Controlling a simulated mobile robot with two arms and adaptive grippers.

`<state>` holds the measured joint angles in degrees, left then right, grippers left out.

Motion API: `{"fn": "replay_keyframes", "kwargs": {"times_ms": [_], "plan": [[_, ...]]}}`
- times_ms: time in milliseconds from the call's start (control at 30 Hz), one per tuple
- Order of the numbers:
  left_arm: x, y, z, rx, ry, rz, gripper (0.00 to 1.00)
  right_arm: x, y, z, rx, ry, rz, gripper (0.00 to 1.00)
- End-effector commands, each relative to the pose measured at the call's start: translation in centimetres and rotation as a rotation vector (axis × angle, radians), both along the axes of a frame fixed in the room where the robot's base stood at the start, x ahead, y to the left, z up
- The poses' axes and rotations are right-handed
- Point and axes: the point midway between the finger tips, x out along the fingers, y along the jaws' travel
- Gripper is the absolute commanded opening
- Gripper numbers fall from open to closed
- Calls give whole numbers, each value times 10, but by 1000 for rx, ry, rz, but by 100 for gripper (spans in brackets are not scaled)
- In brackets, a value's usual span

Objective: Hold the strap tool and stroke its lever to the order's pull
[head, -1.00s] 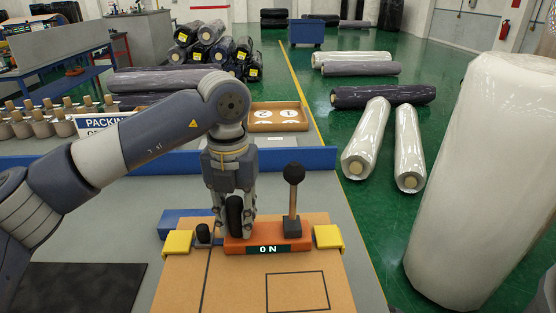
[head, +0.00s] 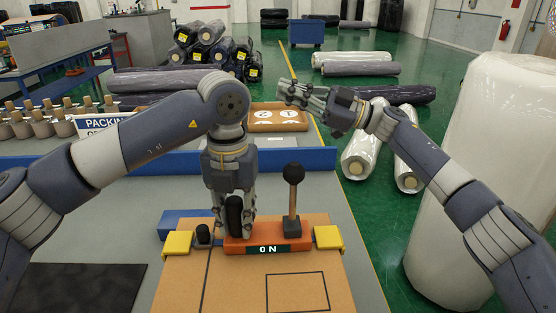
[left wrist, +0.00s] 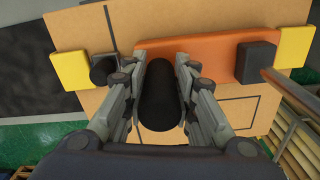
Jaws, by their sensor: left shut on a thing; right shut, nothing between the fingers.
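The orange strap tool (head: 264,247) sits on a cardboard box (head: 215,281), with a display that reads "0 N". My left gripper (head: 234,226) points down and is shut on the tool's black handle (head: 234,215). In the left wrist view the handle (left wrist: 160,95) lies between the two fingers. The lever (head: 293,200), a rod with a black ball knob, stands upright at the tool's right end, with nothing touching it. My right gripper (head: 283,90) is shut and empty, raised above and beyond the lever, pointing left. A dark strap (head: 207,280) runs along the box top.
Yellow corner pieces (head: 178,242) (head: 328,237) sit at the box edges beside the tool. A blue ledge (head: 300,159) and a tan tray (head: 265,126) lie behind. A tall wrapped roll (head: 490,150) stands at right, close to my right arm.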

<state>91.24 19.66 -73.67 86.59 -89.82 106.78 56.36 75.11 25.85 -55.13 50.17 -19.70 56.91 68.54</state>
Motion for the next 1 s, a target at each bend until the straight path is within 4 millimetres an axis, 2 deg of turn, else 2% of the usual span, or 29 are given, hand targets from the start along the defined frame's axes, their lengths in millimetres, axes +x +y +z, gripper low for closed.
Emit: {"fn": "replay_keyframes", "kwargs": {"times_ms": [33,100,200,300,400,533,700,833,1000], "plan": [[1,1,0,1,-1,1,0,-23,17,20,-69,-25,91,0],[1,1,0,1,-1,1,0,-54,36,33,-180,-34,207,0],[1,1,0,1,-1,1,0,-96,52,43,-367,-26,342,0],[0,1,0,1,-1,1,0,-133,55,46,-581,4,431,0],[0,1,0,1,-1,1,0,-160,47,44,-803,54,469,0],[0,1,0,1,0,0,0,-184,26,44,-1057,132,451,0],[0,1,0,1,0,0,0,-198,2,46,-1263,216,389,0],[0,1,0,1,0,0,0,-202,-7,48,-1325,245,361,0],[0,1,0,1,1,-1,0,-203,-9,48,-1335,251,357,0]]}}
